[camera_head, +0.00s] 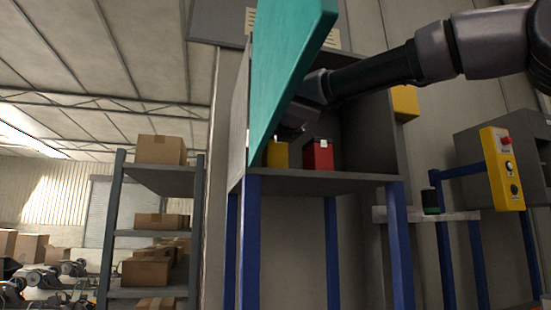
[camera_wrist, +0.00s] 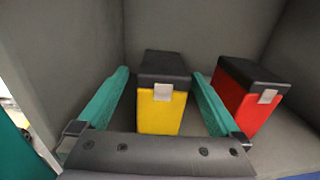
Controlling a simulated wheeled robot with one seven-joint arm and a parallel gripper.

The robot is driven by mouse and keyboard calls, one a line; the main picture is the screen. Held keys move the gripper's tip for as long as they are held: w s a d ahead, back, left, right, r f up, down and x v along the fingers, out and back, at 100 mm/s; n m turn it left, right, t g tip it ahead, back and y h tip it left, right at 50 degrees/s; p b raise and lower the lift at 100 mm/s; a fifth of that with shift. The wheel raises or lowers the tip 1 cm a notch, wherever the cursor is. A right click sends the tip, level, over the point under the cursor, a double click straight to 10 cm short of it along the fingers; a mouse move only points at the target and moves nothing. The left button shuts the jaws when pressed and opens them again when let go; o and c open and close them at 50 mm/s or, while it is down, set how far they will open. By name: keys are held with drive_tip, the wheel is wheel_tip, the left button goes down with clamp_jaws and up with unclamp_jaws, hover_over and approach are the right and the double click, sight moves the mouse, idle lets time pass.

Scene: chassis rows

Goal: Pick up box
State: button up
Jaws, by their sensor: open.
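A yellow box (camera_wrist: 160,112) with a dark lid and a metal clasp stands upright in the grey cabinet. In the wrist view it lies between the two green fingers of my gripper (camera_wrist: 160,98), with a visible gap on each side. In the head view the yellow box (camera_head: 277,154) is partly hidden by the green door and my gripper (camera_head: 290,131). A red box (camera_wrist: 246,98) with a dark lid stands to its right, outside the right finger; it also shows in the head view (camera_head: 318,155). My gripper is open and holds nothing.
The green door (camera_head: 285,60) stands open at the cabinet's left. The cabinet shelf (camera_head: 320,181) rests on blue legs. A yellow control panel (camera_head: 502,168) is to the right. A rack with cardboard boxes (camera_head: 160,150) is farther left.

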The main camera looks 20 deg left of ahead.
drive_tip(key=x, duration=0.4)
drive_tip(key=shift+w, duration=0.4)
drive_tip(key=c, duration=1.5)
clamp_jaws()
